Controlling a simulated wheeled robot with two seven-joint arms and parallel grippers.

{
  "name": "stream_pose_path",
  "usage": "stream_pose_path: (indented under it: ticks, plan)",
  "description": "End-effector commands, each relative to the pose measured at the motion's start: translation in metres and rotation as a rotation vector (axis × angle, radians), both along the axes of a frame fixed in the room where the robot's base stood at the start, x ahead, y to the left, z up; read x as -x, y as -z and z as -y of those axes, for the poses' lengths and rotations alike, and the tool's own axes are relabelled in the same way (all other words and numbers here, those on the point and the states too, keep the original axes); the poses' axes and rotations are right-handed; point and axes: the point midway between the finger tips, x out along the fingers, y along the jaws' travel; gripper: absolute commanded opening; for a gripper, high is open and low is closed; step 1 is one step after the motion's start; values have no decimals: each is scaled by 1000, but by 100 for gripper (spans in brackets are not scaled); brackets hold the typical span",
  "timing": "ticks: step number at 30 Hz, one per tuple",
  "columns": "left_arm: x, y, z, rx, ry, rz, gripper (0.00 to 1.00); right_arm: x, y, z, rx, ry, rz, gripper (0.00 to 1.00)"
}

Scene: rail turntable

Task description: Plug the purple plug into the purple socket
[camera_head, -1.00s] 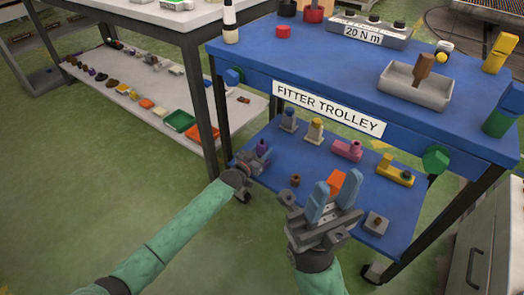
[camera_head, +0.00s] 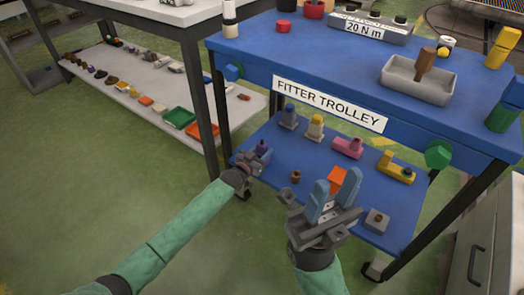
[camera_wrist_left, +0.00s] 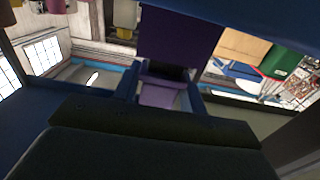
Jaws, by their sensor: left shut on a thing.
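My left gripper (camera_head: 256,159) is at the left edge of the trolley's lower shelf. It is shut on a purple piece, which I take as the purple plug (camera_head: 261,146). In the left wrist view a smaller purple part (camera_wrist_left: 158,93) sits between the blue fingers, with a larger purple block (camera_wrist_left: 180,35) beyond it and a dark gap between. I cannot tell whether the larger block is the socket or the same piece. My right gripper (camera_head: 335,192) is open and empty, its blue fingers pointing up in front of the lower shelf.
The blue lower shelf (camera_head: 282,158) holds a blue-grey piece (camera_head: 288,117), a yellow-topped piece (camera_head: 315,127), a pink piece (camera_head: 347,147), a yellow piece (camera_head: 396,171), an orange block (camera_head: 337,179) and a grey block (camera_head: 377,220). The blue trolley top (camera_head: 300,55) overhangs it.

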Motion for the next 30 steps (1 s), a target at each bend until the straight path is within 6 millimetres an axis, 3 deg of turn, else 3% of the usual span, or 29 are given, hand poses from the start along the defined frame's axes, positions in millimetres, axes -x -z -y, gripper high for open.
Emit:
stream_pose_path:
  ticks: [30]
  plan:
    - [0,18,0,0,0,0,17,0,9,0,2,-1,0,36]
